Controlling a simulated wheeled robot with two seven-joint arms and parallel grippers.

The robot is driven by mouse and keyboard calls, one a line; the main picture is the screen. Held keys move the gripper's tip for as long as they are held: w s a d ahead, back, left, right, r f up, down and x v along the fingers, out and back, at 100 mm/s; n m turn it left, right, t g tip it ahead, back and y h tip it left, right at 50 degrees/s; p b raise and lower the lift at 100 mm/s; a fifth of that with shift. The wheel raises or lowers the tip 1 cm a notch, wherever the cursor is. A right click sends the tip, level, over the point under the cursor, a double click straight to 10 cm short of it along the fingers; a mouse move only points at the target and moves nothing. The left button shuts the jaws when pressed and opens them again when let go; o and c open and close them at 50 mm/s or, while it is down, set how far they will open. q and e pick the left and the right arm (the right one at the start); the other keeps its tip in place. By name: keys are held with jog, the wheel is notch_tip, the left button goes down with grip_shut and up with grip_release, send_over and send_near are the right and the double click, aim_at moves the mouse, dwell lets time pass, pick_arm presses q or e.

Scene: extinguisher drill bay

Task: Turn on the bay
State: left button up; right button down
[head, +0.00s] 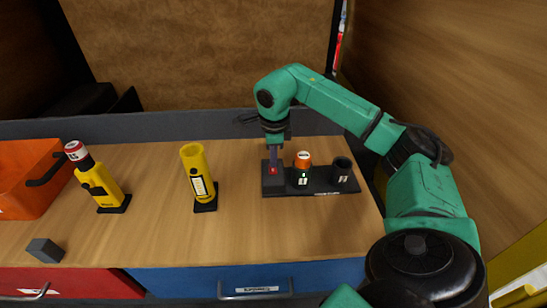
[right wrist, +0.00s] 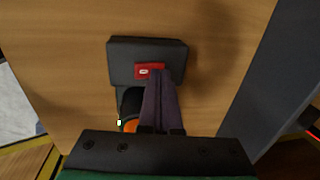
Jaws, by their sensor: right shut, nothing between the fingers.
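A dark panel (head: 322,190) lies on the wooden counter at the right. At its left end is a raised dark block (right wrist: 118,60) with a red rocker switch (head: 272,171), which also shows in the wrist view (right wrist: 144,70). My right gripper (head: 275,160) points down over this block, shut and empty. In the wrist view its fingertips (right wrist: 160,76) overlap the lower right of the red switch; whether they touch it I cannot tell. On the panel, an orange-capped piece (head: 303,159) stands in the slot marked 1, with a green light (head: 303,178) lit. My left gripper is out of view.
An empty black holder (head: 342,167) marked 2 is at the panel's right end. Two yellow holders (head: 103,187) (head: 197,175) stand left on the counter, the far left one with a red-and-white-capped piece.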

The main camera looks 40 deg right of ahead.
jog(key=shift+s+f, duration=0.1)
jog(key=shift+a+f, duration=0.1)
jog(key=shift+s, duration=0.1)
jog(key=shift+s+a, duration=0.25)
jog(key=shift+s, duration=0.05)
jog(key=shift+s+a, duration=0.2)
jog(key=shift+s, duration=0.05)
jog(key=shift+w+r, duration=0.1)
jog(key=shift+r, duration=0.15)
